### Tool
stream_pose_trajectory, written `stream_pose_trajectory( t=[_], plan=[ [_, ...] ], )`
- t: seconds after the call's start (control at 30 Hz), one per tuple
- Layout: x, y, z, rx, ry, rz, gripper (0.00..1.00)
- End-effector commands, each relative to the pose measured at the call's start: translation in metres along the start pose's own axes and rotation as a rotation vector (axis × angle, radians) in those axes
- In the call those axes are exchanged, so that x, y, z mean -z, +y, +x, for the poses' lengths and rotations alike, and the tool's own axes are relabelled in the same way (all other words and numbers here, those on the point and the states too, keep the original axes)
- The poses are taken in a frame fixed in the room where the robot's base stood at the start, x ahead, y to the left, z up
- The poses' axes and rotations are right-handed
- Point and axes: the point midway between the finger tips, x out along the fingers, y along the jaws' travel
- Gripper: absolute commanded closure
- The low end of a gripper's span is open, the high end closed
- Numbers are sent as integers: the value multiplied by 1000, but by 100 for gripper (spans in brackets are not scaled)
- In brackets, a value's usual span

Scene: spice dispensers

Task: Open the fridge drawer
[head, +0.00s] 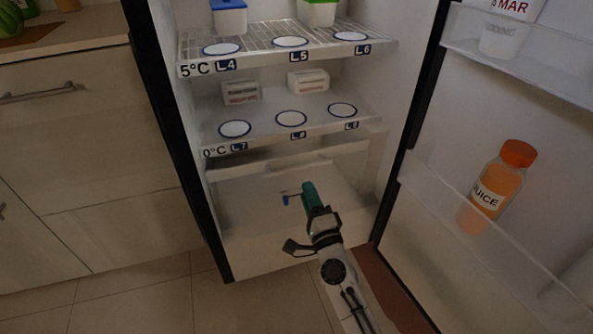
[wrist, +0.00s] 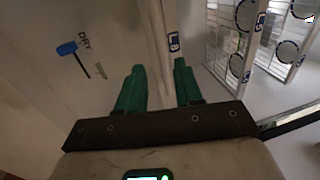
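The fridge drawer (head: 245,205) is the pale, translucent bin at the bottom of the open fridge, below the 0°C shelf. Its front also shows in the wrist view (wrist: 60,90), with a blue mark and the word DRY. My gripper (head: 308,188) is in front of the drawer, near the blue mark. In the wrist view my gripper (wrist: 159,68) has its two green fingers apart, with a pale upright edge running between them. I cannot tell whether the fingers touch that edge. The drawer looks shut or nearly so.
The 0°C shelf (head: 223,150) above the drawer holds two small white packs. The 5°C shelf (head: 190,70) is higher up. The fridge door stands open at right, with an orange juice bottle (head: 500,185) in its rack. Wooden cabinets (head: 80,140) stand at left.

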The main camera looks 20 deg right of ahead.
Motion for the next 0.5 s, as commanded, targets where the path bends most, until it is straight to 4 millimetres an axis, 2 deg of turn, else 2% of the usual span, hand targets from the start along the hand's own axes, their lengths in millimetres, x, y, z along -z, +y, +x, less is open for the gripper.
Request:
stream_pose_trajectory(
  t=[0.3,0.5],
  plan=[
    [0,0,59,2,-2,-2,65],
    [0,1,81,0,-2,-3,65]
  ],
)
